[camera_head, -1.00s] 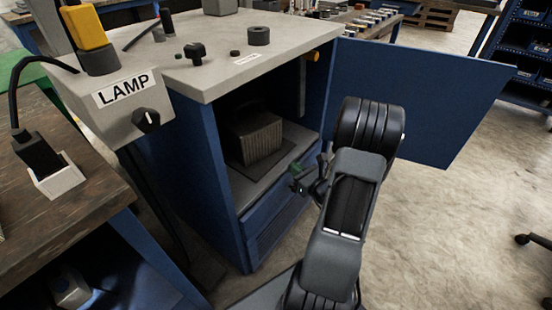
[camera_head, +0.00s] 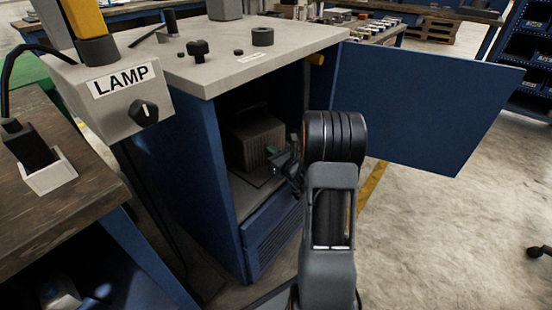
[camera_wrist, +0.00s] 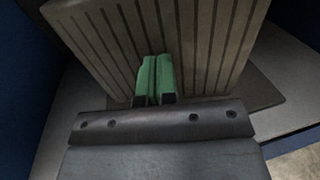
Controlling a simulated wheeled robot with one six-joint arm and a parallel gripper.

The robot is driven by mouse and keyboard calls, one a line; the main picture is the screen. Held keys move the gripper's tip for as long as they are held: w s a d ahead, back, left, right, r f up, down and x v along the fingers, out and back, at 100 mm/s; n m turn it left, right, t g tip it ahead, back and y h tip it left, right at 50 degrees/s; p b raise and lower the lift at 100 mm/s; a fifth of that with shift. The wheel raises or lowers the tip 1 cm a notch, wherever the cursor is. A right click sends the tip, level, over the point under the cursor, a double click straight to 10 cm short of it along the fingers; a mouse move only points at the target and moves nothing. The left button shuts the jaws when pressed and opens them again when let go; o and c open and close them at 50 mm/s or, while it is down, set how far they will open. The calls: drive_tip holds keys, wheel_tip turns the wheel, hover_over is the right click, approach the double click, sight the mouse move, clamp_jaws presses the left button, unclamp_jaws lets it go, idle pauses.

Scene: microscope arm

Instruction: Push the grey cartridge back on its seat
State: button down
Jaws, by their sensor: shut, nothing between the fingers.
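The grey cartridge (camera_head: 255,140) is a ribbed block inside the open blue cabinet, standing on a darker flat seat (camera_head: 262,176). In the wrist view its ribbed face (camera_wrist: 200,45) fills the upper picture, and part of the seat (camera_wrist: 262,92) shows to its right. My gripper (camera_head: 276,152) reaches into the cabinet opening at the cartridge's right front. In the wrist view my gripper's green fingertips (camera_wrist: 155,72) are shut together and empty, right in front of the ribbed face. I cannot tell whether they touch it. The back of the cartridge is hidden.
The cabinet's blue door (camera_head: 415,105) stands open at the right. A grey top (camera_head: 200,72) with knobs covers the cabinet. A lamp box (camera_head: 115,100) and a wooden bench (camera_head: 70,205) stand at the left.

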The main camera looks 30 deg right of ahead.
drive_tip(key=shift+w, duration=0.15)
drive_tip(key=shift+w+a, duration=0.35)
drive_tip(key=shift+w, duration=0.35)
drive_tip(key=shift+w+d, duration=0.15)
drive_tip(key=shift+w, duration=0.1)
drive_tip(key=shift+s+d, duration=0.15)
drive_tip(key=shift+d, duration=0.15)
drive_tip(key=shift+a, duration=0.2)
drive_tip(key=shift+s, duration=0.15)
drive_tip(key=s+d+p, duration=0.2)
drive_tip(key=s, duration=1.1)
drive_tip(key=shift+s+d+p, duration=0.2)
drive_tip(key=shift+s+p, duration=0.1)
drive_tip(key=shift+s, duration=0.05)
